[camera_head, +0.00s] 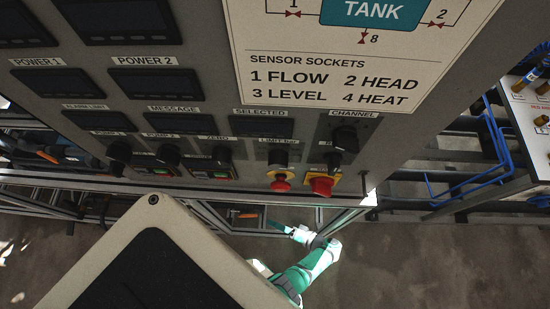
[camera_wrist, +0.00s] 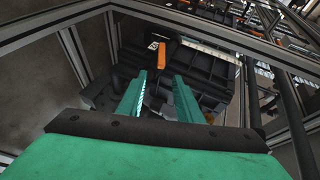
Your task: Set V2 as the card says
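The card (camera_head: 365,60) is on the panel and cut off by the picture's top. It shows part of a tank diagram with valve marks 1, 2 and 8, and a sensor socket list. No setting for V2 is readable in the visible part. My gripper (camera_wrist: 160,80) is open and empty, its two green fingers apart. An orange lever-like piece (camera_wrist: 161,56) on dark equipment lies just past the fingertips, with a small white tag beside it. I cannot read the tag or tell whether this is V2. In the head view my gripper (camera_head: 279,228) is below the panel.
The control panel (camera_head: 205,95) carries displays, black knobs and red knobs (camera_head: 321,186) along its lower edge. Metal frame bars (camera_wrist: 225,60) surround the dark equipment (camera_wrist: 205,75). Blue tubing (camera_head: 490,150) and a board with brass fittings (camera_head: 530,110) stand at right.

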